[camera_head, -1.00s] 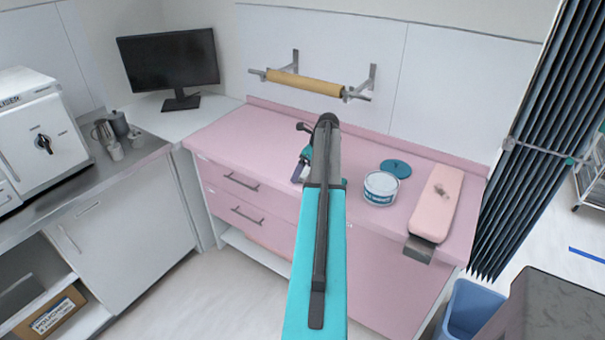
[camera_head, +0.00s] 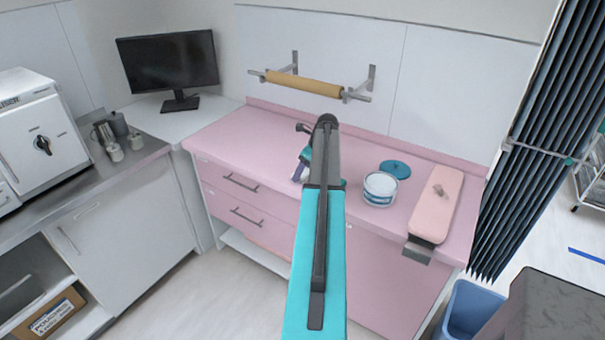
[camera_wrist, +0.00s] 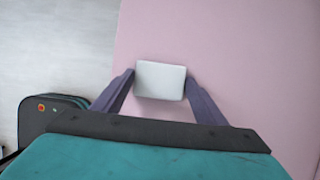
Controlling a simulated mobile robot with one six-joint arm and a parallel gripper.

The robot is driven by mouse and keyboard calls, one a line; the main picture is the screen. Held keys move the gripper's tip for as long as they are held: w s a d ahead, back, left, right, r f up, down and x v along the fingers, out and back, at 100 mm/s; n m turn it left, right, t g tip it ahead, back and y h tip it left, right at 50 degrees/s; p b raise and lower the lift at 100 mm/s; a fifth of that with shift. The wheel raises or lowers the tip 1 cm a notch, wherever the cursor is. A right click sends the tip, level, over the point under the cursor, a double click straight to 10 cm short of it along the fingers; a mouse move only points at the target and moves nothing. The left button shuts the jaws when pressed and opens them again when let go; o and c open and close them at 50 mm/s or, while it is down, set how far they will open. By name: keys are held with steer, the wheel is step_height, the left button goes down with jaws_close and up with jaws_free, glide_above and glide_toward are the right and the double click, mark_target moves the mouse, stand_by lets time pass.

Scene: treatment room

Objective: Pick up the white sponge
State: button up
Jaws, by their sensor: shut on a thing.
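The white sponge (camera_wrist: 161,84) is a small rounded block in the wrist view. It sits between the two purple fingers of my gripper (camera_wrist: 160,76), one finger against each short side. My gripper is shut on it. The pink countertop (camera_wrist: 230,50) shows behind and around the sponge. I cannot tell whether the sponge touches the counter or is just above it. In the head view my teal and grey arm reaches over the counter and hides most of the gripper, and I cannot make out the sponge clearly there.
A white tub (camera_head: 380,189), its teal lid (camera_head: 395,169) and a pink padded armrest (camera_head: 436,205) are on the counter to the right of my arm. A roll holder (camera_head: 310,83) is on the wall behind. The counter's left part is clear. A blue bin (camera_head: 470,310) stands below right.

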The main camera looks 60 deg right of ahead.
mark_target(304, 173)
steer(key=shift+r, duration=0.15)
steer(key=shift+r+b, duration=0.9)
steer(key=shift+r, duration=0.45)
steer(key=shift+s+r, duration=0.2)
steer(key=shift+s, duration=0.05)
steer(key=s+a+b, duration=0.1)
steer(key=s, duration=0.4)
steer(key=s+a+r+b, duration=0.1)
steer(key=s+b, duration=0.1)
steer(key=s, duration=0.3)
steer(key=s+a+b, duration=0.1)
steer(key=s, duration=0.4)
steer(key=shift+a+r+b, duration=0.3)
steer(key=shift+a, duration=0.05)
